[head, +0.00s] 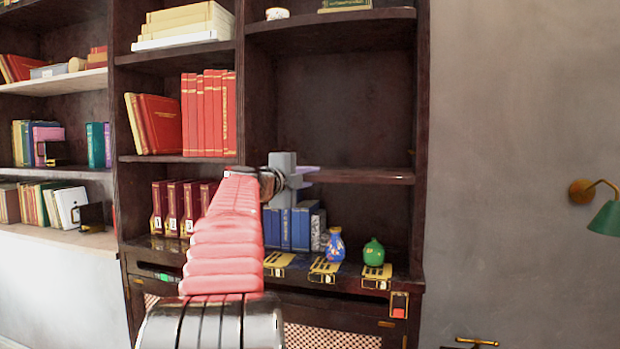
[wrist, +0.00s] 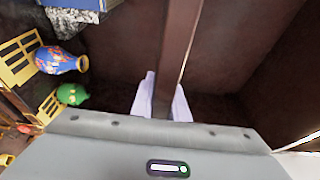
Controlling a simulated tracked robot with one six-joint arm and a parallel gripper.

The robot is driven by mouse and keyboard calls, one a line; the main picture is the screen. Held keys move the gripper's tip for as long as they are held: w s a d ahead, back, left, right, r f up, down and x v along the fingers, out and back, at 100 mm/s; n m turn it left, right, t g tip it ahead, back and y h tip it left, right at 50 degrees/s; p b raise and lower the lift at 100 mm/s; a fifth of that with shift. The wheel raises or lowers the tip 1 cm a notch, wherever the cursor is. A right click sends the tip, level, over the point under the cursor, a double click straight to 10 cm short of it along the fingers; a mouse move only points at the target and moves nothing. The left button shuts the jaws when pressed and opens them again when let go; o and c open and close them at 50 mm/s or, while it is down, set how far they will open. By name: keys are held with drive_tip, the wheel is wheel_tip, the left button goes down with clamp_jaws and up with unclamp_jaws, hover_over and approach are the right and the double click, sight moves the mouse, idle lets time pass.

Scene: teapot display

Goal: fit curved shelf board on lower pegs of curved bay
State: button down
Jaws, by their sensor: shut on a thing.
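The curved shelf board (head: 358,176) is dark brown and lies about level across the right bay, above the blue books. Its right end is close to the bay's right wall. My gripper (head: 305,171) is at the board's left part, with its pale lavender fingers on it. In the wrist view the board (wrist: 178,55) shows edge-on, running up the picture from between the two fingers (wrist: 162,103). My gripper is shut on it. The lower pegs under the board are hidden, so I cannot tell whether it rests on them. A small peg-like spot (head: 411,152) shows on the right wall above the board.
Blue books (head: 296,228), a blue patterned vase (head: 335,245) and a green vase (head: 373,252) stand below the board. The bay's upper shelf (head: 330,22) is above, with open space between. A green wall lamp (head: 606,218) is at right.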

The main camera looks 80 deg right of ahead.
drive_tip(key=shift+s+d+r, duration=0.1)
drive_tip(key=shift+s+d, duration=0.1)
drive_tip(key=shift+d, duration=1.35)
drive_tip(key=shift+s+d+r, duration=0.1)
drive_tip(key=shift+s+d, duration=0.05)
drive_tip(key=shift+d, duration=1.4)
idle(1.0)
drive_tip(key=c, duration=1.6)
unclamp_jaws()
drive_tip(key=shift+f, duration=0.1)
drive_tip(key=shift+c, duration=0.2)
drive_tip(key=shift+f, duration=0.2)
drive_tip(key=shift+w+a+r, duration=0.1)
drive_tip(key=shift+w+a, duration=0.15)
drive_tip(key=shift+a, duration=0.25)
drive_tip(key=v, duration=1.2)
drive_tip(key=shift+w+a, duration=0.2)
drive_tip(key=shift+a, duration=0.15)
